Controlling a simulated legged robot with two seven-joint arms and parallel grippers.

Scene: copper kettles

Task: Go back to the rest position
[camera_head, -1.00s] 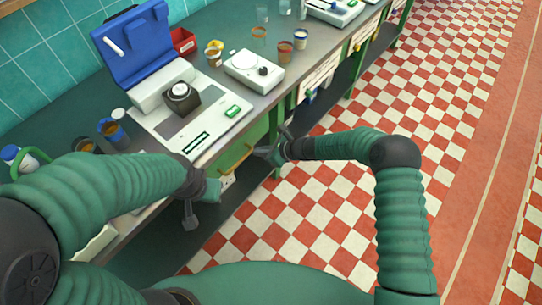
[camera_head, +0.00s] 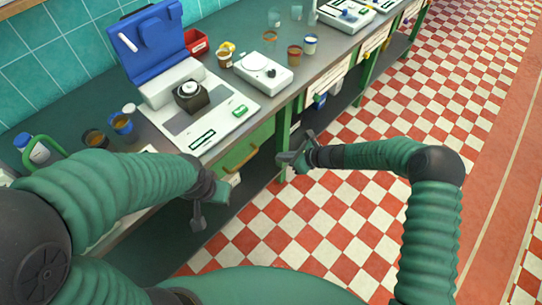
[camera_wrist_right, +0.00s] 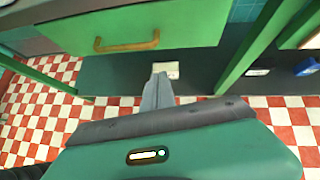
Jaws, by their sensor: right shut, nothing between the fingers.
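My right gripper (camera_head: 290,157) is in front of the bench, over the gap by the bench leg and the checkered floor. It is shut and empty. In the right wrist view its closed fingers (camera_wrist_right: 160,82) point at the space below a green drawer (camera_wrist_right: 150,28) with a brass handle, touching nothing that I can see. My left gripper (camera_head: 198,213) hangs beside the bench front at the lower left, pointing down. Its fingers are small and partly hidden by its own wrist, so I cannot tell whether they are open.
The bench (camera_head: 226,140) carries a white device with a blue lid (camera_head: 150,45), a white scale (camera_head: 262,72), a red bin (camera_head: 196,42) and several cups. A green bench leg (camera_wrist_right: 262,45) is right of the right fingers. Open checkered floor (camera_head: 330,225) lies right of the bench.

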